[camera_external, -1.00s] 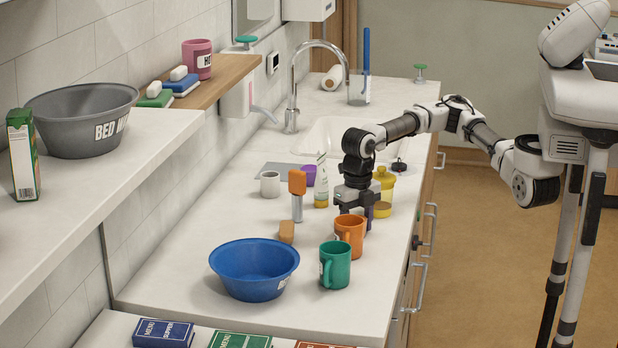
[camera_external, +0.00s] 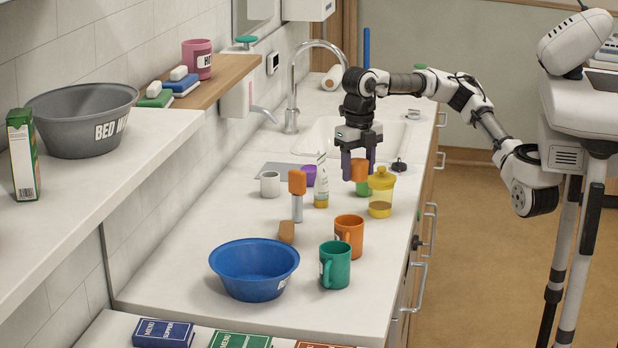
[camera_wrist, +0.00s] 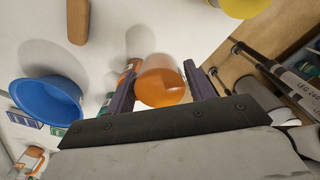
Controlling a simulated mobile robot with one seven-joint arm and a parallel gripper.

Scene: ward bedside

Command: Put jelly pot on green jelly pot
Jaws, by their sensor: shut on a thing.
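The orange jelly pot (camera_external: 360,170) is held between the two purple fingers of my gripper (camera_external: 358,174) above the counter. The wrist view also shows the orange pot (camera_wrist: 161,80) between the fingertips of my gripper (camera_wrist: 162,92). The green jelly pot (camera_external: 363,188) shows directly below the orange pot in the external view, partly covered by it. I cannot tell whether the two pots touch. I do not make out the green pot in the wrist view.
A yellow-lidded pot (camera_external: 381,192) stands close to the right. Left are a cream tube (camera_external: 321,182), a purple pot (camera_external: 308,175) and an orange-topped bottle (camera_external: 297,190). Orange (camera_external: 349,234) and green (camera_external: 335,265) mugs and a blue bowl (camera_external: 254,269) stand nearer the camera.

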